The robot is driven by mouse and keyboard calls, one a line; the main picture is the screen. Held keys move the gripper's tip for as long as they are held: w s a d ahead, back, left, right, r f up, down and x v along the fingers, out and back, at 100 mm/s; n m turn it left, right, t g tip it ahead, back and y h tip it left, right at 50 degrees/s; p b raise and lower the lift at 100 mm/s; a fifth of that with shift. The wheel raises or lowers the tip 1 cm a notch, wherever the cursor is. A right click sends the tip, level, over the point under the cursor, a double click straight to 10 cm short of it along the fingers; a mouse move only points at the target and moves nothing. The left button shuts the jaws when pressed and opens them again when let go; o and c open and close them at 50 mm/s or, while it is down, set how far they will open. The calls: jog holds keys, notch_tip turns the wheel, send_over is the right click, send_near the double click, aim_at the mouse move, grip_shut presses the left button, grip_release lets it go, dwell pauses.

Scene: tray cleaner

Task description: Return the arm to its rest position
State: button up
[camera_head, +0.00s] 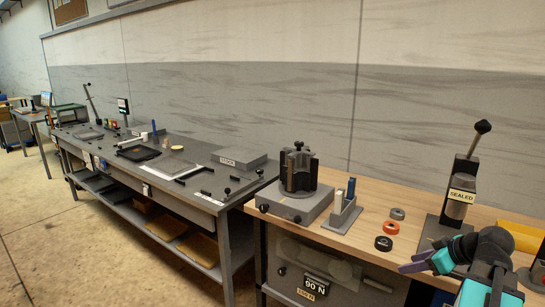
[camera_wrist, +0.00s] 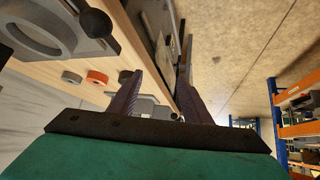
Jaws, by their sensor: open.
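My gripper (camera_head: 410,263) is at the lower right of the head view, beside the front edge of the wooden bench (camera_head: 365,205). Its purple fingers point left. In the wrist view the two fingers (camera_wrist: 160,75) stand apart with nothing between them. My teal and black arm (camera_head: 482,268) is bent at the right of the head view and partly cut off by the lower edge.
A lever press with a SEALED label (camera_head: 461,195) stands close behind my arm. Black, orange (camera_head: 391,227) and grey rings lie left of it. A grey holder (camera_head: 343,214) and a dark round fixture (camera_head: 299,170) stand farther left. Floor (camera_head: 120,255) at left is clear.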

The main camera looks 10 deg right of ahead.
jog(key=w+a+f+n+g+y, duration=0.25)
jog(key=a+f+g, duration=0.25)
jog(key=a+f, duration=1.75)
jog(key=s+a+f+g, duration=0.3)
jog(key=s+a+f, duration=0.1)
jog(key=a+f, duration=0.35)
jog(key=s+a+f+g, duration=0.2)
jog(key=s+a+f, duration=0.35)
jog(key=f, duration=0.35)
jog(key=s+a+f+m+g+h, duration=0.1)
jog(key=s+a+f+g, duration=0.1)
jog(key=s+f, duration=0.45)
jog(key=s+a+f+m+g+h, duration=0.1)
jog(key=s+a+f+g+h, duration=0.15)
jog(key=s+f, duration=0.4)
jog(key=s+d+m, duration=0.1)
jog(key=s+d+f+m+h, duration=0.1)
jog(key=m, duration=0.1)
jog(key=s+d+f+m, duration=0.1)
jog(key=s+m, duration=0.1)
jog(key=shift+d+t+h, duration=0.3)
jog(key=shift+d+t, duration=0.05)
jog(key=shift+d, duration=0.05)
